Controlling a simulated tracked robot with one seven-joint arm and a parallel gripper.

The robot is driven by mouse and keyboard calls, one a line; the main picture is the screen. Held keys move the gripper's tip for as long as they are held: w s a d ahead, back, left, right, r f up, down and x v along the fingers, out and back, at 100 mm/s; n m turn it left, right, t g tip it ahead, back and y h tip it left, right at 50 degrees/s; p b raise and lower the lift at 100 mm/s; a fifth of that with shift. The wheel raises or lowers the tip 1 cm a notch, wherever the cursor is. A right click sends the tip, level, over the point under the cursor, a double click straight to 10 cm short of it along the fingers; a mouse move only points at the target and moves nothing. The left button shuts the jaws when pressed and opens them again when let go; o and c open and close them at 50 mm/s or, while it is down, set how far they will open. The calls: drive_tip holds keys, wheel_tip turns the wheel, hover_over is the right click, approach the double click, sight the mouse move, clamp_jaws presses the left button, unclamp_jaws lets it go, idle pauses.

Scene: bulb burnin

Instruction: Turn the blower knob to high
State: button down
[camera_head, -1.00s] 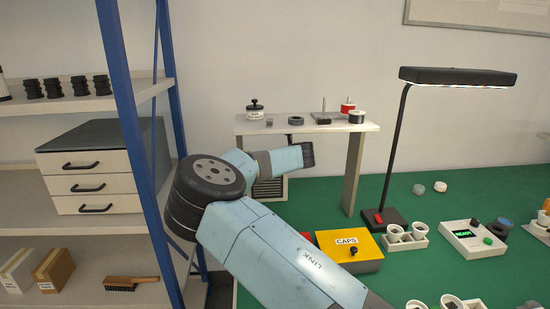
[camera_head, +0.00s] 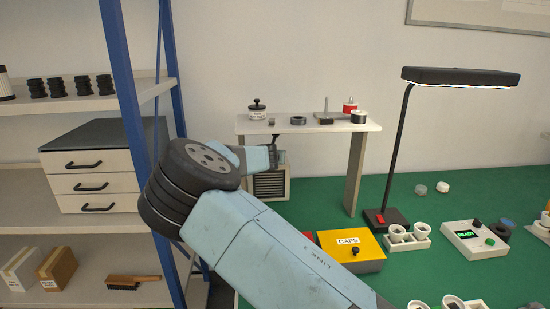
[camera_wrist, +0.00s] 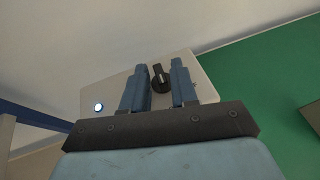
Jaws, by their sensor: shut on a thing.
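The blower (camera_head: 287,178) is a pale box with a dark slatted grille, under the small shelf in the head view. My arm covers part of it. In the wrist view its pale top panel (camera_wrist: 195,66) carries a black knob (camera_wrist: 160,80) with a raised grip and a light pointer mark. My gripper (camera_wrist: 160,70) has one blue finger on each side of the knob and is shut on it. The knob's setting labels cannot be read. In the head view my gripper (camera_head: 274,150) is small and partly hidden by my arm.
The white shelf (camera_head: 345,127) stands above the blower, with several small parts on it. A blue-framed rack (camera_head: 128,120) is close on the left. A yellow CAPS box (camera_head: 335,243) and a black lamp (camera_head: 400,150) stand to the right. A round blue-white light (camera_wrist: 98,107) is on the panel.

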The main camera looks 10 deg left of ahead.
drive_tip(key=shift+s+a, duration=0.1)
drive_tip(key=shift+a, duration=0.15)
drive_tip(key=c, duration=1.2)
unclamp_jaws()
drive_tip(key=shift+o, duration=0.5)
drive_tip(key=shift+d, duration=0.1)
drive_tip(key=v, duration=0.7)
drive_tip(key=shift+s, duration=0.15)
drive_tip(key=shift+c, duration=0.2)
